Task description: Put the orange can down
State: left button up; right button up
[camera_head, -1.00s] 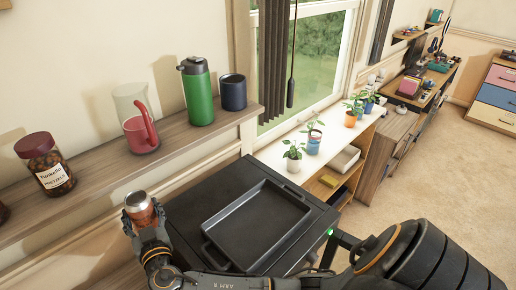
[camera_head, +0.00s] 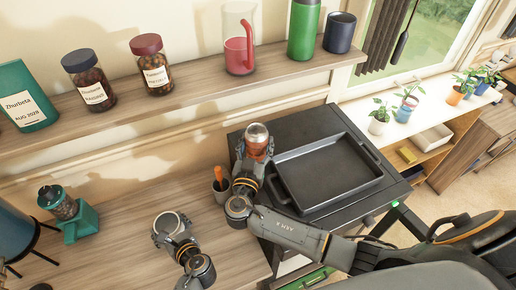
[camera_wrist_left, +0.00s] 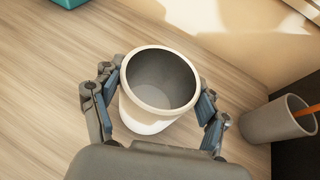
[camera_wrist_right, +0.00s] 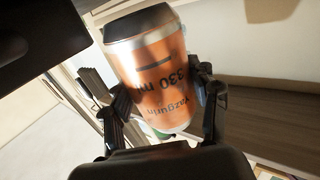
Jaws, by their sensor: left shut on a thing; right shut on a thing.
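The orange can (camera_head: 258,140) is in my right gripper (camera_head: 255,152), which is shut around its sides. It is roughly upright beside the left edge of the black tray; I cannot tell whether its base touches anything. In the right wrist view, the can (camera_wrist_right: 155,75) fills the space between the fingers. My left gripper (camera_head: 172,224) is shut on a white cup over the wooden counter. The empty cup (camera_wrist_left: 149,118) shows between its fingers in the left wrist view.
The black tray (camera_head: 290,205) lies on a black surface (camera_head: 310,124). A grey holder with an orange stick (camera_head: 221,192) stands between my grippers. A green grinder (camera_head: 78,225) is at left. Jars (camera_head: 152,66) and a pitcher (camera_head: 240,40) line the shelf. Bare counter (camera_head: 125,195) lies between.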

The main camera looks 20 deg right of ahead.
aim_at(257, 151)
jog(key=shift+f, duration=1.5)
jog(key=shift+f, duration=0.1)
jog(key=o, duration=1.5)
jog(key=shift+f, duration=0.1)
jog(key=shift+c, duration=0.2)
